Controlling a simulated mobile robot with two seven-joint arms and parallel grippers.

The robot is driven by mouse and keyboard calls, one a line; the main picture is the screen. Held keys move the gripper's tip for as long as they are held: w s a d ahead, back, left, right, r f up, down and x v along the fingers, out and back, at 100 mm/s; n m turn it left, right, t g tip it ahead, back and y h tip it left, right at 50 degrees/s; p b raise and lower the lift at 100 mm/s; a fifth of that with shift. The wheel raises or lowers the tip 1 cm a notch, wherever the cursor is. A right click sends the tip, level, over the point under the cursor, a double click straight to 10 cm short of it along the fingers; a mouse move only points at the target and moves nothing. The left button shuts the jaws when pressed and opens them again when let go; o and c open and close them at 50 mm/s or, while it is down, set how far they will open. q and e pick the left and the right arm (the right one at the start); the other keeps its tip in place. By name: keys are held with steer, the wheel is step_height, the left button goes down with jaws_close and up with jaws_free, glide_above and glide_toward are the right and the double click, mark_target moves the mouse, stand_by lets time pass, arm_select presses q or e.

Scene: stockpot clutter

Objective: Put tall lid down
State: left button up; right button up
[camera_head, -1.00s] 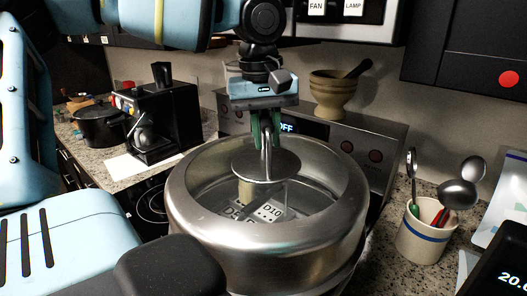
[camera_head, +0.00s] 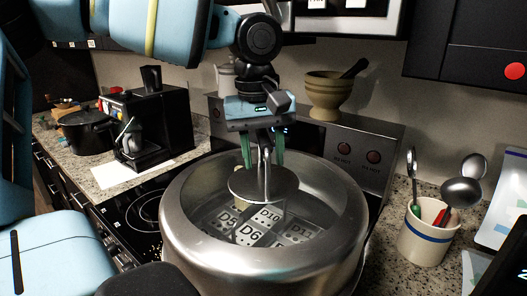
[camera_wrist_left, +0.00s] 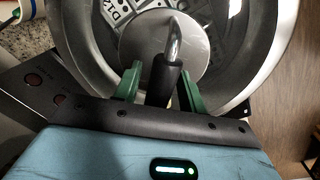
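The tall lid (camera_head: 263,186) is a round metal disc with an upright handle. In the head view it shows within the mouth of the big steel stockpot (camera_head: 190,225), above cards marked D5, D6 and D10 (camera_head: 270,215). I cannot tell what the lid rests on. My left gripper (camera_head: 263,160) is above the disc with its green fingers spread on either side of the handle. In the left wrist view, the dark grip of the lid's handle (camera_wrist_left: 164,80) stands between the fingers (camera_wrist_left: 160,86), with gaps beside it. My right gripper is out of view.
A utensil crock (camera_head: 425,240) stands right of the pot on the counter. The stove controls (camera_head: 355,150) and a mortar (camera_head: 328,95) are behind the pot. A coffee machine (camera_head: 150,125) and black pot (camera_head: 85,132) stand at the left. The hob (camera_head: 140,210) has bare room.

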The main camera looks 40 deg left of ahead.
arm_select(q)
steer(key=r, duration=0.8)
steer(key=s+r, duration=0.1)
steer(key=r, duration=0.3)
steer(key=shift+a, duration=0.2)
